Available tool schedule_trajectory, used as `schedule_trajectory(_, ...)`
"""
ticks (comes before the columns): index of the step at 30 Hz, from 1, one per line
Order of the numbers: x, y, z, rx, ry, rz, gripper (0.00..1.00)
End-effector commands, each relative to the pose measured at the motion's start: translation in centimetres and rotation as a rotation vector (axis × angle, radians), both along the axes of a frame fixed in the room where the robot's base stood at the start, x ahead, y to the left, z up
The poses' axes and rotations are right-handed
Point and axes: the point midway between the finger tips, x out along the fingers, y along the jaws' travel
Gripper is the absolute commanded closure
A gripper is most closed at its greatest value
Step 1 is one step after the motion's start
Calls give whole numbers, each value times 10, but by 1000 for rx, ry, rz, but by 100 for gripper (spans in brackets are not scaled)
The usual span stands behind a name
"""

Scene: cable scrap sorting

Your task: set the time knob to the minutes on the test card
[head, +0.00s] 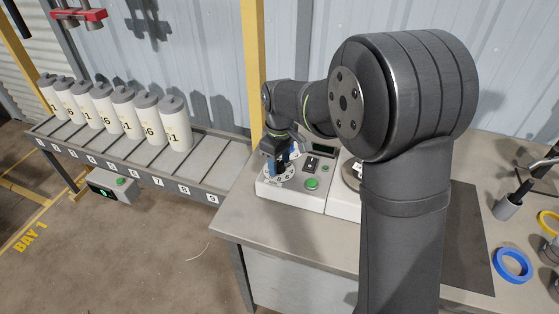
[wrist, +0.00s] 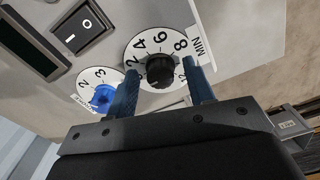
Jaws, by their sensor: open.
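The time knob (wrist: 160,71) is black and sits on a white dial (wrist: 143,50) marked MIN, with 2, 4, 6 and 8 readable. Its pointer cannot be made out. My gripper (wrist: 159,76) is open, with one blue finger on each side of the knob and gaps showing between. Whether the fingers reach down to its depth is unclear. In the head view my gripper (head: 278,160) is over the front left of the white machine (head: 312,198). A small white printed piece (head: 357,170), perhaps the test card, is partly behind my arm; its print is unreadable.
Beside the time dial are a smaller dial with a blue knob (wrist: 103,97), a rocker switch (wrist: 85,30) and a dark display (wrist: 30,48). A green button (head: 312,183) is on the machine. White cylinders (head: 175,125) stand on the rack at left. A blue ring (head: 512,266) lies at right.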

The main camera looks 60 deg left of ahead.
Motion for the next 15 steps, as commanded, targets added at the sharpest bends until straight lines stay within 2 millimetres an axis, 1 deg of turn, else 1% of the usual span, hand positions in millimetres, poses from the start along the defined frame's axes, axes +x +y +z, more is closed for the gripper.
schedule_trajectory(1,0,0,0,0,0,0,52)
schedule_trajectory(2,0,0,0,0,0,0,54)
schedule_trajectory(6,0,0,0,0,0,0,81)
schedule_trajectory(8,0,0,0,0,0,0,93)
schedule_trajectory(9,0,0,0,0,0,0,97)
schedule_trajectory(15,0,0,1,0,0,-11,96)
